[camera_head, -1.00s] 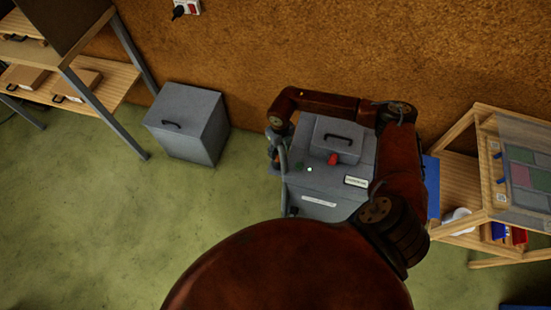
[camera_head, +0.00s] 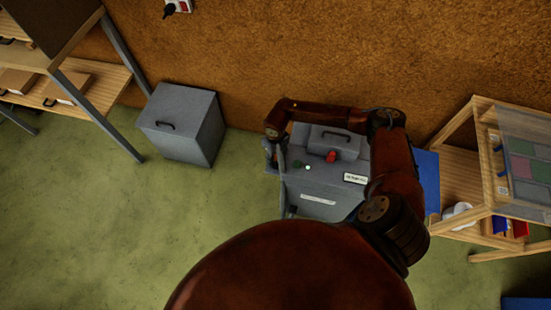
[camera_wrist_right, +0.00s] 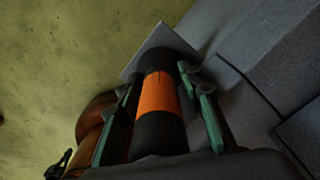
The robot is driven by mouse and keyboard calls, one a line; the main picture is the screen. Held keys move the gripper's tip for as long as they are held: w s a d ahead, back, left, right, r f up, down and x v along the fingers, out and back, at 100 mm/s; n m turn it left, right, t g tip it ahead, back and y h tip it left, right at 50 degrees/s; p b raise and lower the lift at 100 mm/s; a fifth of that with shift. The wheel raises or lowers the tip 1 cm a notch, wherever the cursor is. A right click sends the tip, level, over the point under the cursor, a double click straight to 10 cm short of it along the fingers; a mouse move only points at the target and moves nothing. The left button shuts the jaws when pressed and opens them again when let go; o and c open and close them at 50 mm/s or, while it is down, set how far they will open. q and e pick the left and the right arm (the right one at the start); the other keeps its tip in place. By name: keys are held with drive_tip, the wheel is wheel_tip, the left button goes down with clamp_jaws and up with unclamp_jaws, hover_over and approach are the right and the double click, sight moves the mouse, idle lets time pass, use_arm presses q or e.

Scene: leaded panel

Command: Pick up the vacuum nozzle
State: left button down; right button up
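The vacuum nozzle (camera_wrist_right: 158,95) is a dark cylinder with an orange band in the right wrist view. It lies between the two green-padded fingers of my right gripper (camera_wrist_right: 160,85). The fingertips are close to its sides, but I cannot tell whether they touch it. In the head view my right gripper (camera_head: 272,152) is at the left edge of the grey machine (camera_head: 325,185), small and dark. The nozzle cannot be made out there. My left gripper is not in view.
The grey machine has a handled lid, a red knob and white labels. A grey lidded bin (camera_head: 183,125) stands to its left by the brown wall. A wooden shelf (camera_head: 465,170) stands at the right, another (camera_head: 75,75) at the upper left. Green floor (camera_head: 90,225) is clear at the lower left.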

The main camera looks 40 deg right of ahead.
clamp_jaws()
